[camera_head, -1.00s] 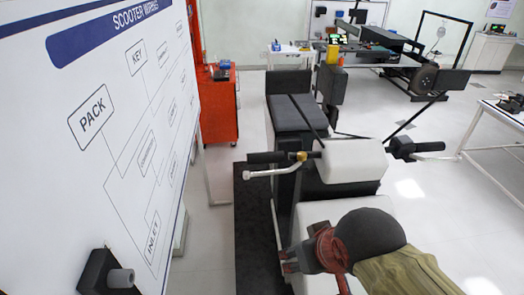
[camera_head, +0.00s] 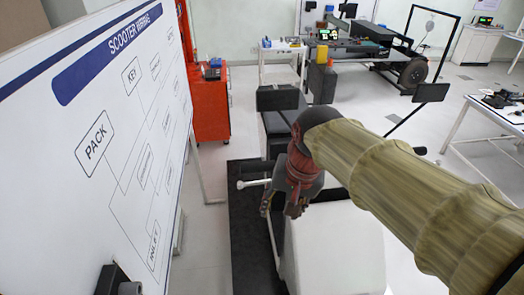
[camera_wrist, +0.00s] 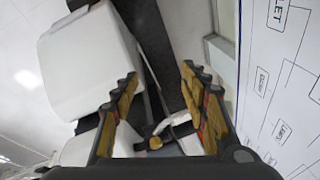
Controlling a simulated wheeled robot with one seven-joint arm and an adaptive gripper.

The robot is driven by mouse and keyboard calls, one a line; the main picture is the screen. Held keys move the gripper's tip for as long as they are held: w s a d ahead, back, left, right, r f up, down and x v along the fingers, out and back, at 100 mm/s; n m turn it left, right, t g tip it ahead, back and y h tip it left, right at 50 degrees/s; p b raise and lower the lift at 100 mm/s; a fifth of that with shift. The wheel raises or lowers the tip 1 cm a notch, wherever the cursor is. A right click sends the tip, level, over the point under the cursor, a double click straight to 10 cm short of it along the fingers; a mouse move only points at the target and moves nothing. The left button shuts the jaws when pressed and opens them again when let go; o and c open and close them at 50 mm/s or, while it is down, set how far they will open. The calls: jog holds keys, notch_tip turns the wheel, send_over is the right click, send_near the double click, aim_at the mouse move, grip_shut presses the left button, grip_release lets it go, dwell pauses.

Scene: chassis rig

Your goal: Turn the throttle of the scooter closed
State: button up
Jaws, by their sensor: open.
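The scooter (camera_head: 335,250) stands on a dark mat, its white front body facing me. My gripper (camera_head: 280,212) hangs by the left side of the handlebar, and my arm hides most of the bar. A pale lever (camera_head: 252,183) pokes out left of my gripper. The black grip behind it is hidden there. In the wrist view my gripper (camera_wrist: 158,78) has its fingers spread wide, with nothing held between the tips. A brass-coloured fitting (camera_wrist: 155,143) and the pale lever (camera_wrist: 174,122) show low between the fingers. I cannot tell the throttle's angle.
A white board (camera_head: 110,150) with a diagram stands close on the left. A black mirror (camera_head: 278,98) stands just behind my gripper, another (camera_head: 430,92) at right. A red cabinet (camera_head: 211,105) and tables are farther back. Floor to the right is open.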

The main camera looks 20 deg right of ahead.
jog(key=w+d+r+m+g+y+p, duration=0.1)
jog(key=w+r+m+p, duration=0.25)
jog(key=w, duration=0.35)
jog(key=w+d+r+m+g+y+p, duration=0.1)
jog(key=w+r+m+g+p, duration=0.1)
jog(key=w+m+p, duration=0.3)
jog(key=m+g+y+p, duration=0.2)
jog(key=m+p, duration=0.4)
jog(key=p, duration=0.2)
send_near(263, 162)
jog(key=shift+x, duration=1)
jog(key=shift+p+x, duration=0.4)
jog(key=shift+x, duration=3.7)
jog(key=shift+w, duration=0.15)
jog(key=shift+c, duration=0.4)
jog(key=c, duration=1.1)
